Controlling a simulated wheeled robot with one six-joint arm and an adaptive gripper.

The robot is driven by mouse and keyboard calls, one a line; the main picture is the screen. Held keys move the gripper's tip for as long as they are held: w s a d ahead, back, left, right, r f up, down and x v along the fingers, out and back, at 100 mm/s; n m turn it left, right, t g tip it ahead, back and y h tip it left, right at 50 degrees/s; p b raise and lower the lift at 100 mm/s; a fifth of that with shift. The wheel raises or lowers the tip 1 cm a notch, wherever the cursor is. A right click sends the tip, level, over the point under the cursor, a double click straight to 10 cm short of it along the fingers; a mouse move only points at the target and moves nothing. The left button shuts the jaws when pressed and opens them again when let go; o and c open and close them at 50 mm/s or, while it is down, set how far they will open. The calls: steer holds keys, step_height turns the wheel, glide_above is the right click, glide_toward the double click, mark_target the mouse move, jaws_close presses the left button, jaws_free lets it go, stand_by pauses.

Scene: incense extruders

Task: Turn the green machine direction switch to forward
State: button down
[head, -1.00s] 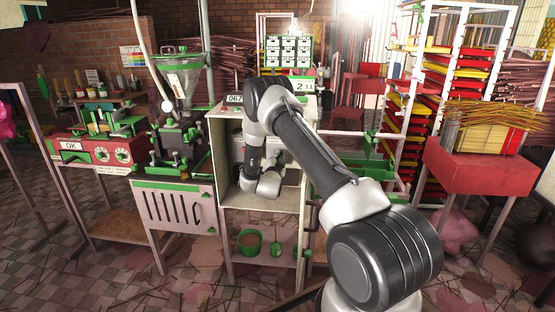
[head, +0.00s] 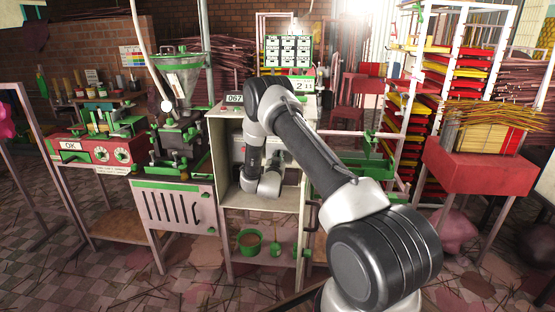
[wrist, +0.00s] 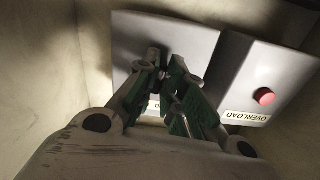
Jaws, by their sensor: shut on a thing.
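The green machine (head: 180,90) with its funnel stands left of centre in the head view, beside an open pale cabinet (head: 228,165). My arm reaches into this cabinet, and the gripper itself is hidden there in the head view. In the wrist view my gripper (wrist: 166,80), with green-padded fingers, is at a grey switch panel (wrist: 190,42) and closed around a small dark switch knob (wrist: 154,56). The fingers hide most of the knob, so its setting cannot be read.
A second grey box with a red button (wrist: 264,96) and an OVERLOAD label (wrist: 246,117) is right of my fingers. The cabinet walls surround the gripper closely. A green bucket (head: 249,241) is on the lower shelf.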

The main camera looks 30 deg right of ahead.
steer(key=n, duration=1)
steer(key=shift+s+d, duration=0.15)
steer(key=shift+d, duration=0.05)
steer(key=shift+n, duration=0.3)
steer(key=c, duration=1.5)
jaws_free()
steer(key=shift+r, duration=0.1)
steer(key=v, duration=1.2)
